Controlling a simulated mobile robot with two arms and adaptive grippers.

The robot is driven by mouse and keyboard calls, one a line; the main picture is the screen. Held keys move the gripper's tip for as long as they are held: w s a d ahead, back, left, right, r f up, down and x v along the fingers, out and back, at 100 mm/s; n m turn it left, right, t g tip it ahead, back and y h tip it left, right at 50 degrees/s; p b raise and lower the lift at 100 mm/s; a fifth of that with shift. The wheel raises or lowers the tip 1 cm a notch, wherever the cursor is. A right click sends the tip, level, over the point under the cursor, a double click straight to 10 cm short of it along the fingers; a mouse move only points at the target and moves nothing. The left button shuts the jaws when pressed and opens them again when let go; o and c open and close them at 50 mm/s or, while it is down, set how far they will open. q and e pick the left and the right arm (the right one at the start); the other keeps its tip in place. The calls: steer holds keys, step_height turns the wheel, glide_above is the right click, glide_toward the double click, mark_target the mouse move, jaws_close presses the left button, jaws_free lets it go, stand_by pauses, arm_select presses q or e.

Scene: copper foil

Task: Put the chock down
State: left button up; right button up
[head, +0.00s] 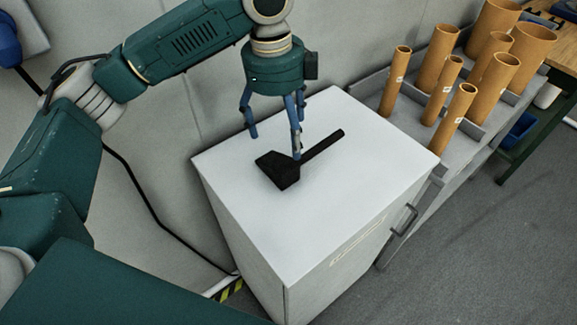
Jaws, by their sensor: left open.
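The chock (281,170) is a black wedge with a straight handle. It lies on the white top of a cabinet (350,205), with its handle pointing to the upper right. My left gripper (274,142) is above the cabinet top, pointing down, with its blue fingers spread apart and open. One finger comes down in front of or close to the place where the handle meets the wedge; I cannot tell whether it touches. Nothing is held between the fingers. My right gripper is out of view.
Several brown cardboard tubes (437,58) stand upright on a grey shelf unit to the right. A grey wall is behind the cabinet. The front of the cabinet top is clear.

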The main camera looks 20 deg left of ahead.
mark_target(274, 163)
arm_select(q)
steer(key=m, duration=0.1)
steer(key=s+a+m, duration=0.1)
steer(key=shift+a+f+m+y, duration=0.15)
steer(key=shift+a+m+y, duration=0.1)
steer(key=shift+m+y, duration=0.05)
steer(key=shift+s+a+f+m, duration=0.15)
steer(key=shift+s+f+m, duration=0.05)
steer(key=shift+m, duration=0.1)
step_height(274, 163, down, 5)
steer(key=shift+f, duration=0.1)
step_height(274, 163, down, 4)
steer(key=shift+f+p, duration=0.1)
steer(key=shift+p, duration=0.75)
steer(key=shift+f, duration=0.55)
steer(key=shift+w+r, duration=0.1)
steer(key=c, duration=1.8)
step_height(274, 163, up, 20)
steer(key=b, duration=0.1)
steer(key=s+f+n, duration=0.4)
steer(key=f+n, duration=0.1)
steer(key=n, duration=0.3)
steer(key=s+f+n, duration=0.4)
steer(key=n, duration=0.4)
steer(key=s+f+n, duration=0.4)
steer(key=f+n, duration=0.1)
steer(key=n, duration=0.3)
steer(key=shift+s+a+f+n, duration=0.2)
steer(key=shift+a+f+n, duration=0.1)
steer(key=shift+a, duration=0.1)
